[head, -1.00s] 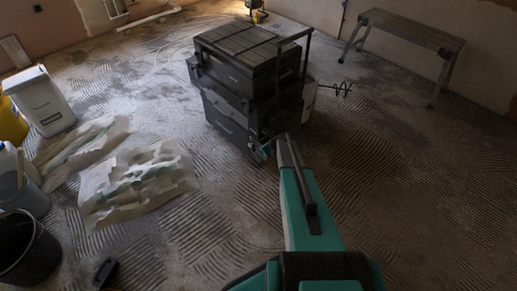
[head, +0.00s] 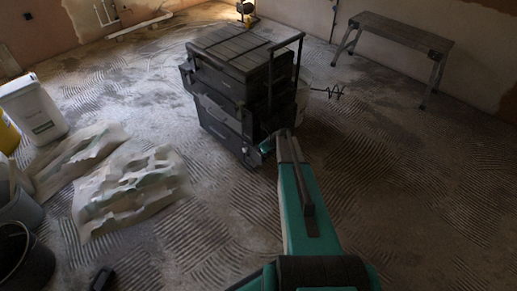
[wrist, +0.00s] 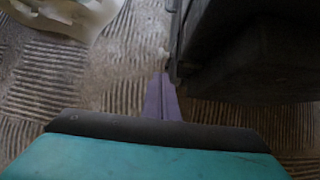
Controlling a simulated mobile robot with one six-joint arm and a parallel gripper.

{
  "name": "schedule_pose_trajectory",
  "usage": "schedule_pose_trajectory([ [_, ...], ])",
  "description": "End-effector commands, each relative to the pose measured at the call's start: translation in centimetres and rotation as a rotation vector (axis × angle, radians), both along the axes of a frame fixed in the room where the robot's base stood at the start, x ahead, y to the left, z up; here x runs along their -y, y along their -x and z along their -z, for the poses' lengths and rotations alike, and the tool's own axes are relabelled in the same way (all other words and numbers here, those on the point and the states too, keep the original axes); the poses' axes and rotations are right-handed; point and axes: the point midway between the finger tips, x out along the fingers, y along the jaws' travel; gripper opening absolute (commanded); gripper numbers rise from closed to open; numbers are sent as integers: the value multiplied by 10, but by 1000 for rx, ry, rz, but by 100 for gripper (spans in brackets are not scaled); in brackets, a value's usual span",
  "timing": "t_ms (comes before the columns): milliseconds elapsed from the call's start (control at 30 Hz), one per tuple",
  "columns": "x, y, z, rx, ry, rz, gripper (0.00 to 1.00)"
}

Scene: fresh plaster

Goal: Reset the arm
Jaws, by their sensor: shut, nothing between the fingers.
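My gripper (wrist: 161,90) shows in the wrist view as two narrow purple-grey fingers pressed together, with nothing between them. It points over the ridged floor, close beside the dark toolbox stack (wrist: 255,65); I cannot tell whether they touch. In the head view my teal arm reaches forward from the bottom, and its far end is at the near right corner of the toolbox stack (head: 222,107). The fingers are mostly hidden there.
Crumpled pale sheets (head: 130,190) lie on the floor at left, beside a white tub (head: 32,112) and a black bucket (head: 25,262). A bench (head: 398,36) stands at back right. A mixer paddle (head: 328,92) sticks out behind the toolbox. The right floor is clear.

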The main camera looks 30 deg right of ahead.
Motion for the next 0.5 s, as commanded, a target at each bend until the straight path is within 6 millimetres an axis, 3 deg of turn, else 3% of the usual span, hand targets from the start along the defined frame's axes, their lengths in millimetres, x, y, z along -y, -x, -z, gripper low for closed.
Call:
schedule_pose_trajectory([
  [367, -2, -1, 0, 0, 0, -3, 0],
  [500, -17, -5, -2, -3, -2, -23, 0],
])
